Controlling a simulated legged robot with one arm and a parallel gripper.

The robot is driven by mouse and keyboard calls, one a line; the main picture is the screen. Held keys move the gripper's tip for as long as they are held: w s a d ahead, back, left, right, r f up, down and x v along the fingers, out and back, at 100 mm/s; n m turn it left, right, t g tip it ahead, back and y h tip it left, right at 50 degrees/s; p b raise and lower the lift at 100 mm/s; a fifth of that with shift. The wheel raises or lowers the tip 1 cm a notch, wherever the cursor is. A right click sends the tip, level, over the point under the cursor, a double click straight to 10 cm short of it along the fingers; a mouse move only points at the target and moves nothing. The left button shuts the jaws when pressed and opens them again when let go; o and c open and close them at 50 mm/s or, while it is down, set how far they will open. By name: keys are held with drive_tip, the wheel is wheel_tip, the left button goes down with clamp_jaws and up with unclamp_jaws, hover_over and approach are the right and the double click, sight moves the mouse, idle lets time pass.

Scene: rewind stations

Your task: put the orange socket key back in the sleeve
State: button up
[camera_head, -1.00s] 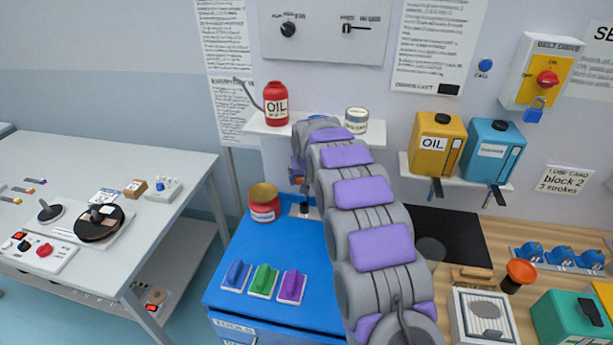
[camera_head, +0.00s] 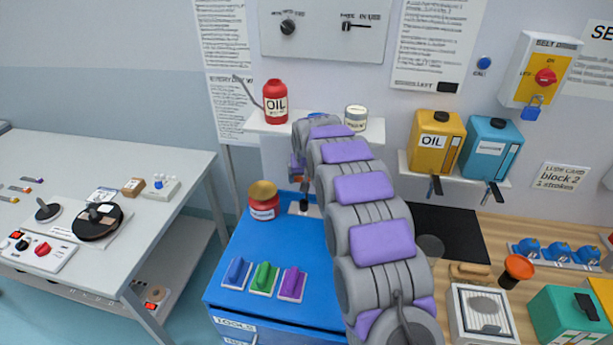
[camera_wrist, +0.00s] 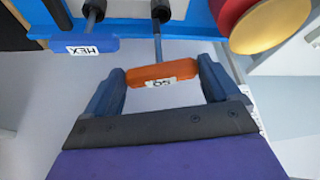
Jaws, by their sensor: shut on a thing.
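The orange socket key (camera_wrist: 150,76), with an "SQ" label on its handle, is held between the two blue fingers of my gripper (camera_wrist: 155,78) in the wrist view. Its grey shaft (camera_wrist: 157,46) runs up the picture toward a black sleeve (camera_wrist: 161,9) on the blue edge. The shaft's tip meets the sleeve in the picture, but I cannot tell whether it is inside or just in front. In the head view my arm hides most of my gripper, and only a small orange spot shows beside it.
A blue key marked "HEX" (camera_wrist: 83,43) hangs beside the orange one, its shaft at another black sleeve. A red jar with a gold lid (camera_head: 263,200) stands close by on the blue cabinet top (camera_head: 245,252). Three coloured blocks sit nearer its front.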

idle(0.6)
drive_tip(key=shift+a, duration=0.1)
drive_tip(key=shift+a, duration=0.35)
drive_tip(key=shift+d+p, duration=0.15)
drive_tip(key=shift+p, duration=0.15)
drive_tip(key=shift+a, duration=0.2)
drive_tip(key=shift+f, duration=2.15)
drive_tip(key=o, duration=0.9)
